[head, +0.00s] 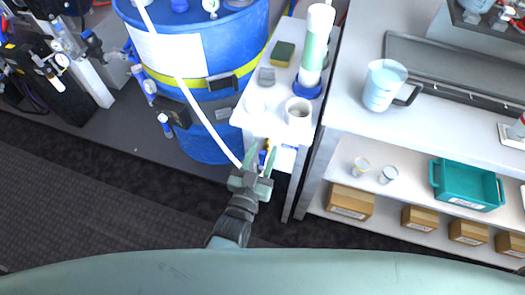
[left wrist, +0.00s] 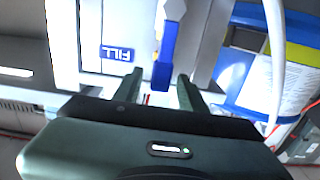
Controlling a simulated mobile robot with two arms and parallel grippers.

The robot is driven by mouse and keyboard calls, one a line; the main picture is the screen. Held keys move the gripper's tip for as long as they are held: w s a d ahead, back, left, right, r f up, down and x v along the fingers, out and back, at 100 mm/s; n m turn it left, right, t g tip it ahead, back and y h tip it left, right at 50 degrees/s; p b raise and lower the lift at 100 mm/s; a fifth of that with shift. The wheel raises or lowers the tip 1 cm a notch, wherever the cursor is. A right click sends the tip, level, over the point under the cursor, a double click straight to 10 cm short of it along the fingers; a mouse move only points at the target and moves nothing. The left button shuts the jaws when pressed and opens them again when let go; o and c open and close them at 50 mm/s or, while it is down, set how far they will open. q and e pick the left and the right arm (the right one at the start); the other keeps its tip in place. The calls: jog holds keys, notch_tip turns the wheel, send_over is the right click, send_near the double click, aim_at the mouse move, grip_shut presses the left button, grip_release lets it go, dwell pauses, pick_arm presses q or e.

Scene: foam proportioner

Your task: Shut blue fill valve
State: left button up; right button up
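The blue fill valve handle (left wrist: 164,58) shows in the left wrist view, hanging from a pale metal fitting, beside a blue label (left wrist: 117,53) reading FILL. In the head view a small blue part of the valve (head: 262,157) shows between my fingertips, below a brass-coloured piece, at the front of the white stand. My left gripper (head: 260,154) is open; in the left wrist view its two fingers (left wrist: 160,78) stand apart on either side of the handle's end. Whether a finger touches the handle I cannot tell. My right gripper is not in view.
A bench (head: 435,130) with a jug (head: 383,85) is at right.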

pick_arm(q)
grip_shut()
dwell(1.3)
